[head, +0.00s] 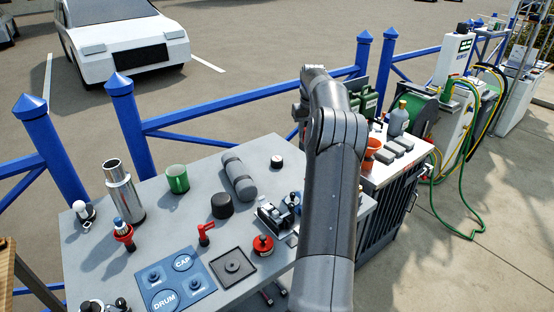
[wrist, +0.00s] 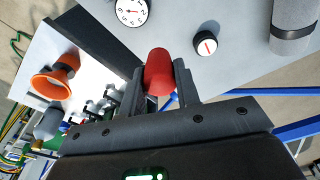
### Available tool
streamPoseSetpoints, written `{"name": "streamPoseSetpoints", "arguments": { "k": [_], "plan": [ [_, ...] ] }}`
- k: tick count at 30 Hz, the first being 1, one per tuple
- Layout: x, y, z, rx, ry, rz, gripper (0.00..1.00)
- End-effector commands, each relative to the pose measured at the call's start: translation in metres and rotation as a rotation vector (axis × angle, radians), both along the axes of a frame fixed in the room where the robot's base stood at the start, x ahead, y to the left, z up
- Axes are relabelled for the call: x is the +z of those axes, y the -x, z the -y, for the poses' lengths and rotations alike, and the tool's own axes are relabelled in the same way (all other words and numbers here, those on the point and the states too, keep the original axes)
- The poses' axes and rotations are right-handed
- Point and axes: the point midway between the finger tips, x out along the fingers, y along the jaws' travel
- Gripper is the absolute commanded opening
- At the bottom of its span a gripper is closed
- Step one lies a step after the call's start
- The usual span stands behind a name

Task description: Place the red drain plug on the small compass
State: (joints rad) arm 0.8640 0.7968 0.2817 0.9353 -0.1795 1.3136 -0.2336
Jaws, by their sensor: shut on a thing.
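In the wrist view my gripper (wrist: 161,82) is shut on the red drain plug (wrist: 158,70), a rounded red piece between the two fingers. The plug is held over or near the grey table edge; its height above it is hard to judge. The small compass (wrist: 207,42), a black round body with a white face and a red mark, lies on the grey table, up and right of the plug and apart from it. In the head view the compass (head: 276,161) sits near the table's far edge. My arm hides the plug and gripper there.
The grey table (head: 110,263) holds a grey roll (head: 239,176), a green cup (head: 177,179), a black round lid (head: 222,205) and a steel flask (head: 124,190). A white-dial gauge (wrist: 132,10) and an orange horn (wrist: 55,77) show in the wrist view. Blue railing (head: 245,98) runs behind.

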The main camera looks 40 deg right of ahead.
Motion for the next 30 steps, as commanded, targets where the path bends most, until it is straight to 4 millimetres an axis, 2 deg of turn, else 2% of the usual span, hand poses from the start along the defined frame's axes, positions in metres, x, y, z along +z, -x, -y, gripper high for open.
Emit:
{"name": "streamPoseSetpoints", "arguments": {
  "k": [5, 18, 22, 26, 30],
  "plan": [
    [-0.004, -0.013, -0.003, -0.012, -0.001, -0.002, 0.07],
    [-0.059, -0.095, -0.045, -0.012, 0.001, 0.000, 0.07],
    [-0.066, -0.106, -0.051, -0.012, 0.001, -0.001, 0.07],
    [-0.071, -0.109, -0.052, -0.013, 0.001, -0.001, 0.07],
    [-0.088, -0.108, -0.052, -0.014, -0.001, -0.003, 0.07]
  ]
}}
